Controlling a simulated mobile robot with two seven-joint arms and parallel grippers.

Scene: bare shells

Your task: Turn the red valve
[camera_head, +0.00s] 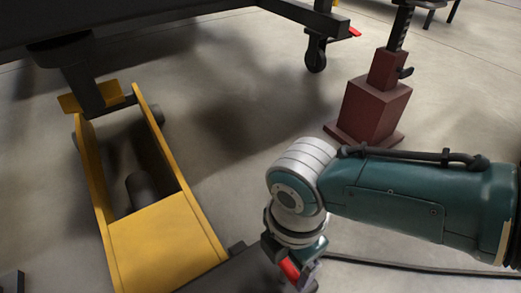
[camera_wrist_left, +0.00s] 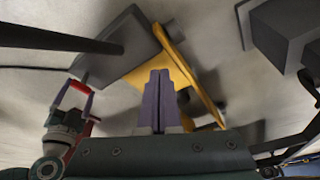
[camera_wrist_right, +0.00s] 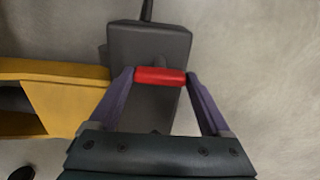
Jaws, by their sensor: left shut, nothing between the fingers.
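The red valve (camera_wrist_right: 160,76) is a short red bar on a dark grey box (camera_wrist_right: 150,42). My right gripper (camera_wrist_right: 160,78) has its purple fingers at both ends of the bar, seemingly touching them. In the head view, the right gripper (camera_head: 293,275) is low in the middle, with the red valve (camera_head: 289,270) partly hidden by it. In the left wrist view, the valve (camera_wrist_left: 80,86) shows between the right fingers. My left gripper (camera_wrist_left: 158,75) is shut and empty, apart from the valve; the head view does not show it.
A yellow frame (camera_head: 165,245) stands left of the grey box. A dark red stand (camera_head: 370,110) is at the upper right. A dark wheeled table frame (camera_head: 315,55) spans the top. A black cable (camera_head: 420,268) runs along the floor at the right. Open floor lies mid-view.

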